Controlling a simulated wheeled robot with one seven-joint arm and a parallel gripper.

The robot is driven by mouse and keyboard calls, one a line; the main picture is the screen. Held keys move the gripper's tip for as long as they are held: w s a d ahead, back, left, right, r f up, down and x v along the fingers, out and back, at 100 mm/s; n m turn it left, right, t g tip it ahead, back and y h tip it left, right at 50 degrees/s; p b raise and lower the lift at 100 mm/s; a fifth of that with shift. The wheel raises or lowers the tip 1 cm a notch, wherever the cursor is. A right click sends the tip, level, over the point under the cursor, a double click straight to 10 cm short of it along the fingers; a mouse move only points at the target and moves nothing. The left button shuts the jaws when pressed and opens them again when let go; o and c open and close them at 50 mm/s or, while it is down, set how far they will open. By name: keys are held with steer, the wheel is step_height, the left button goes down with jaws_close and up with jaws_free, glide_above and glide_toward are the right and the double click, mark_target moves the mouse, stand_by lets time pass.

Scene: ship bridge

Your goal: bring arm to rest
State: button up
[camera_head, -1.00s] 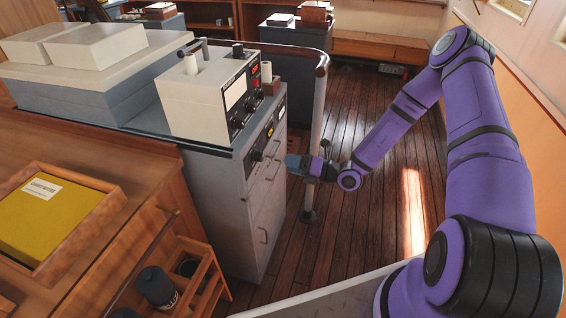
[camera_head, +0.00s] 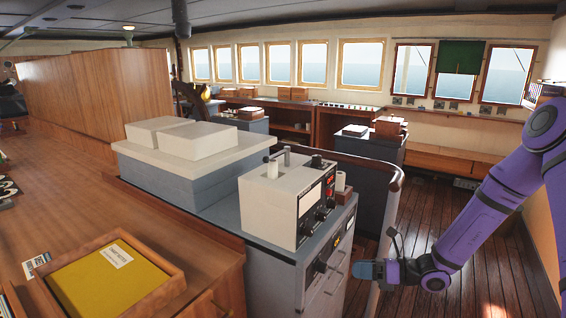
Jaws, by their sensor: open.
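My purple arm (camera_head: 491,215) comes in from the right edge and bends down and to the left. My gripper (camera_head: 362,271) is at its lower end, in front of the handrail post and just right of the grey cabinet (camera_head: 275,285). It looks empty and is apart from the cabinet's drawer handles as far as I can tell. Its fingers are small and dark in this view, and the gap between them is hard to make out.
A white instrument box (camera_head: 285,200) with dials stands on the cabinet. A brown handrail (camera_head: 375,165) curves close behind my gripper. A wooden tray (camera_head: 165,295) with a yellow book (camera_head: 118,280) sits at lower left. The plank floor (camera_head: 475,285) is open at right.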

steer(key=s+r+n+g+h, duration=0.35)
steer(key=s+r+n, duration=0.25)
steer(key=r+n, duration=0.3)
steer(key=s+r+n+g+h, duration=0.2)
steer(key=s+r+n+h, duration=0.35)
steer(key=r+n, duration=0.35)
steer(key=s+d+r+n+t+h, duration=0.3)
steer(key=s+d+r+n, duration=0.1)
steer(key=s+r, duration=0.3)
steer(key=s+d+r+n+t+h, duration=0.3)
steer(key=s+d+r+n+h, duration=0.1)
steer(key=s+r, duration=0.4)
steer(key=shift+s+d+r+n, duration=0.2)
steer(key=shift+s+d+n, duration=0.35)
steer(key=shift+s+n, duration=0.45)
